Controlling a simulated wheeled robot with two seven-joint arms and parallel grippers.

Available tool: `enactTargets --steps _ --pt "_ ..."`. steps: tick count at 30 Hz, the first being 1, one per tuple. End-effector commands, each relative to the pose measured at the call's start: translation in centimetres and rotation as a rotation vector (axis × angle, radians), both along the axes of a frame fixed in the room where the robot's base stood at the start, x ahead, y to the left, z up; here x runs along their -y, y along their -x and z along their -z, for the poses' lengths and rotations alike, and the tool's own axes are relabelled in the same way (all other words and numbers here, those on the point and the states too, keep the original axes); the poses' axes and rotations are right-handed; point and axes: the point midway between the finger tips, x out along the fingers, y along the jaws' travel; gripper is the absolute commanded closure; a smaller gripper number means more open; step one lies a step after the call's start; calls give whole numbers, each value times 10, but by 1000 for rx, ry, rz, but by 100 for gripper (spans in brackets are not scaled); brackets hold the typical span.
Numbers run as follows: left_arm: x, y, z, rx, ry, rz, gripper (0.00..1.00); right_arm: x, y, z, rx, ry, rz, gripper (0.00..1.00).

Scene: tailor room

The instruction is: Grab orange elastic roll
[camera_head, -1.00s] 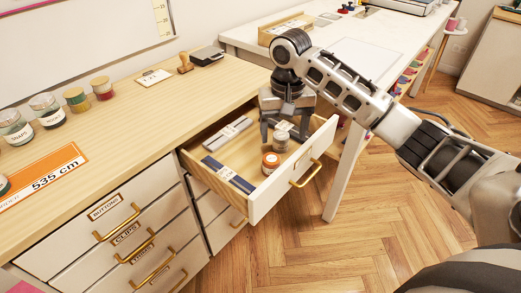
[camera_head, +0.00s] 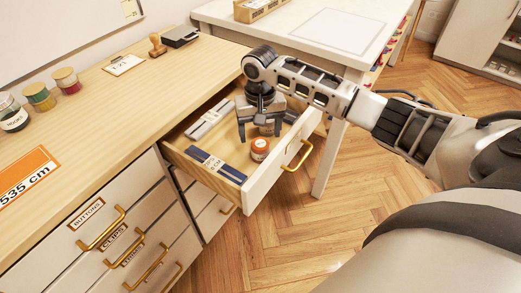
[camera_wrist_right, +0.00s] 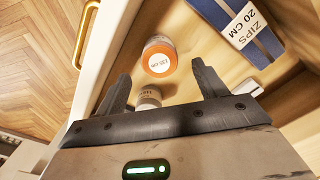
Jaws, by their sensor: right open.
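The orange elastic roll (camera_head: 260,149) stands in the open drawer near its front panel. It also shows in the right wrist view, with a white "135 cm" label on its orange top (camera_wrist_right: 159,60). My right gripper (camera_head: 261,132) is over the drawer, just behind the roll, fingers pointing down. In the wrist view its fingers (camera_wrist_right: 160,82) are apart, and the roll lies just beyond the gap between their tips, not held. A second, grey roll (camera_wrist_right: 148,97) is partly visible between the fingers; the gripper hides it in the head view. My left gripper is out of view.
The drawer (camera_head: 268,183) has raised walls and a brass handle (camera_head: 298,157). A blue zip pack (camera_head: 217,166) lies left of the orange roll, and a grey pack (camera_head: 210,120) lies farther back. The wooden counter (camera_head: 95,120) is at left, a white table (camera_head: 300,40) behind.

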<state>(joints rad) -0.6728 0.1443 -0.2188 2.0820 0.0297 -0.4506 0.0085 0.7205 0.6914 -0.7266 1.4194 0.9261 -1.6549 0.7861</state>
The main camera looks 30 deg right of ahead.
Motion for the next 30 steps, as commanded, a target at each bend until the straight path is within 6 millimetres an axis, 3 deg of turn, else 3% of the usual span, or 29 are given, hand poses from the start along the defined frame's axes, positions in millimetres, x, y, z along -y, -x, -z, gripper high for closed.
enactTargets --steps 9,18,23,24,30 --pt "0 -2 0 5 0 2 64 -1 5 45 -3 2 -1 29" --pt "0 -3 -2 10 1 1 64 -1 5 49 0 1 -2 29" --pt "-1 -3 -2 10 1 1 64 -1 5 48 -1 2 -2 73" --pt "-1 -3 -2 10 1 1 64 -1 5 48 -1 2 -2 77" --pt "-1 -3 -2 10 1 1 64 -1 5 48 -1 2 -1 77"
